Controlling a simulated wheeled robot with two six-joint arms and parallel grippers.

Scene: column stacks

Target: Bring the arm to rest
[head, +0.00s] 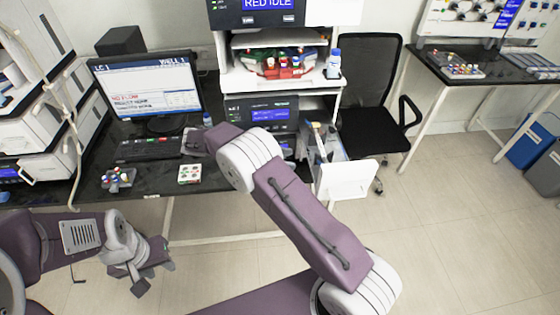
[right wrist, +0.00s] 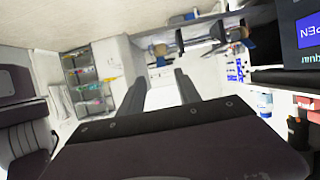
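My right arm reaches up from the bottom of the head view, and its wrist end (head: 195,143) is over the dark bench, in front of the monitor. In the right wrist view my right gripper (right wrist: 160,80) has its two dark fingers apart with nothing between them. My left arm comes in low from the left. My left gripper (head: 154,277) hangs over the floor in front of the bench, its fingertips apart and nothing seen between them.
The bench (head: 70,188) holds a monitor (head: 147,90), a keyboard (head: 150,149), a white tray (head: 190,174) and a small rack (head: 117,179). Stacked instruments (head: 265,105) and a black chair (head: 370,100) stand behind my right arm. Floor at right (head: 460,220) is clear.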

